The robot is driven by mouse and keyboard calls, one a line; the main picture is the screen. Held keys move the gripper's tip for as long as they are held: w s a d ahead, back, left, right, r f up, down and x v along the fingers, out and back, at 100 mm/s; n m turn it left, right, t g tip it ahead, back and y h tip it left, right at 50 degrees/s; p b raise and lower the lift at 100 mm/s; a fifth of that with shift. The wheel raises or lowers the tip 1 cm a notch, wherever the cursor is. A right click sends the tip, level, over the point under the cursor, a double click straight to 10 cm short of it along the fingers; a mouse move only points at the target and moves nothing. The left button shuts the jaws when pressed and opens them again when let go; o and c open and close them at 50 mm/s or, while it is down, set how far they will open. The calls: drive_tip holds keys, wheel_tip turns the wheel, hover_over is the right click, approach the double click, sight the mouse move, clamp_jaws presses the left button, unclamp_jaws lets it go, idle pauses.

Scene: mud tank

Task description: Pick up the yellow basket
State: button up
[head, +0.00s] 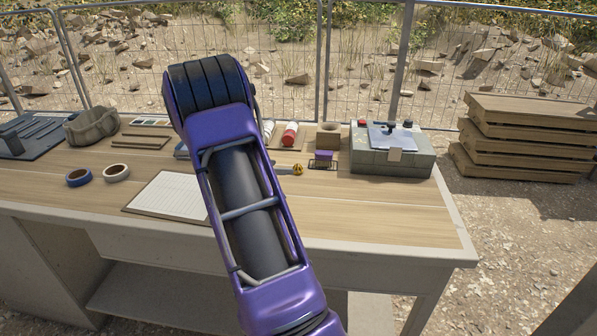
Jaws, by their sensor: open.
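I cannot make out a yellow basket in the head view. The only clearly yellow thing is a small round yellow object (298,169) on the workbench, just right of my purple arm; it is too small to tell what it is. A grey-green open container (92,126) stands at the back left of the bench. My arm rises across the middle of the picture and hides part of the bench behind it. My gripper is not in view.
The wooden workbench (400,219) holds blue and white tape rolls (79,178), a white sheet (168,196), a red-and-white can (289,135), a purple block (323,155) and a grey case (420,165). Its front right is clear. Wooden pallets (525,140) stand right; wire fencing runs behind.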

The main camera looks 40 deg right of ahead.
sight(295, 168)
drive_tip(key=x, duration=0.4)
drive_tip(key=shift+d+f, duration=0.2)
drive_tip(key=shift+d, duration=0.1)
drive_tip(key=shift+w+b+x, duration=0.25)
drive_tip(key=shift+x, duration=1.1)
drive_tip(key=shift+w+b+x, duration=0.2)
drive_tip(key=shift+b+x, duration=0.05)
drive_tip(key=shift+x, duration=1.05)
drive_tip(key=shift+a, duration=0.1)
clamp_jaws()
